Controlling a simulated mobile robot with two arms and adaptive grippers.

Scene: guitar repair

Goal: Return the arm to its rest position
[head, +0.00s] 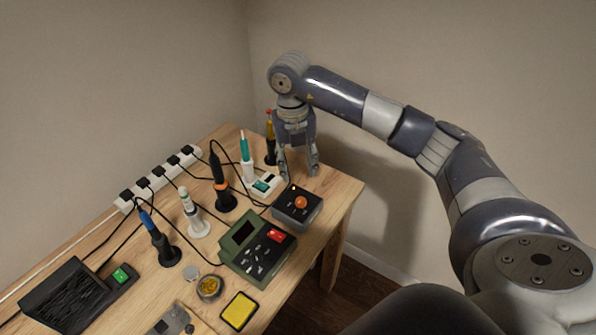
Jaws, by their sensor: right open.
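My right arm comes in from the right and reaches over the far right end of the wooden table (335,192). My right gripper (298,172) points down there, open, its two fingers apart. I see nothing held between them. The fingertips are just behind a grey box with an orange knob (298,208) and beside a white switch holder (264,186). Whether they touch the table or the holder I cannot tell. My left gripper is not in view.
A green station (258,249), power strip (158,178) and yellow sponge (239,311) are near. Floor right of the table is clear.

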